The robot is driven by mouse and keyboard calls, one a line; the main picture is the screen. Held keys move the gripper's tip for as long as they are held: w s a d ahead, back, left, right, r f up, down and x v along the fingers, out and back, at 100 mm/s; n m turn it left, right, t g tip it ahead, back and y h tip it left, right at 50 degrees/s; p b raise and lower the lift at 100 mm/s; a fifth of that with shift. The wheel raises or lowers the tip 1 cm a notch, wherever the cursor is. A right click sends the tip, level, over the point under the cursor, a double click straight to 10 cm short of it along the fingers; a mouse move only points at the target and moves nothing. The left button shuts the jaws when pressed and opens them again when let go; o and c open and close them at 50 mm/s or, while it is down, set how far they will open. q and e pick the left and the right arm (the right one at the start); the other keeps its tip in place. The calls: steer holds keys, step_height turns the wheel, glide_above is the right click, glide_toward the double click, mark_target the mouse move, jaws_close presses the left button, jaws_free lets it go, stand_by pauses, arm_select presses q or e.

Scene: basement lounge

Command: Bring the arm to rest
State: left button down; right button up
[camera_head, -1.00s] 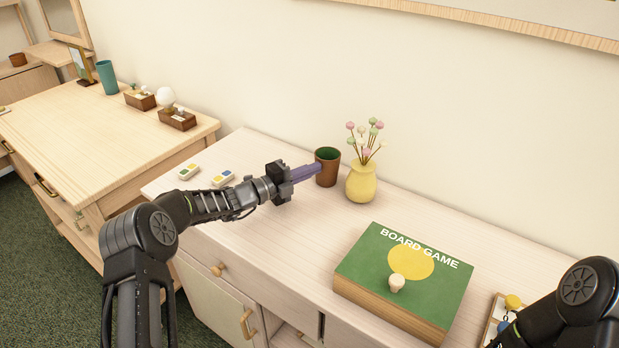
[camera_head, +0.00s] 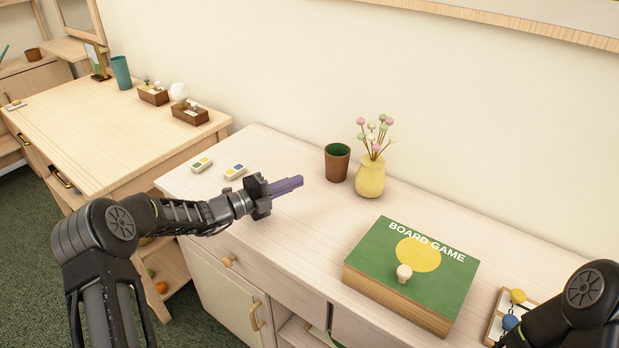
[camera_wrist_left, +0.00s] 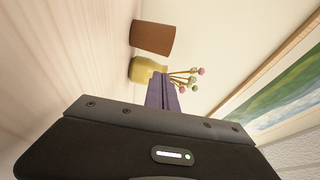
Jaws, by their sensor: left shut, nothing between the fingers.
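My left gripper (camera_head: 287,186) has purple fingers that are shut with nothing between them. It is over the left part of the pale wooden cabinet top (camera_head: 290,240), apart from the brown cup (camera_head: 337,165) to its right. In the left wrist view the shut fingers (camera_wrist_left: 162,92) show in front of the yellow vase (camera_wrist_left: 146,69) and the brown cup (camera_wrist_left: 152,37). My right arm comes in at the lower right corner of the head view; its gripper is out of the picture.
A green board game box (camera_head: 440,262) with a pale knob-like piece (camera_head: 404,273) on it lies right of centre. The yellow vase (camera_head: 370,178) with flowers stands behind it. A wooden desk (camera_head: 90,130) stands at the left.

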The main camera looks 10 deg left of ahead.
arm_select(q)
steer(key=shift+v, duration=1.05)
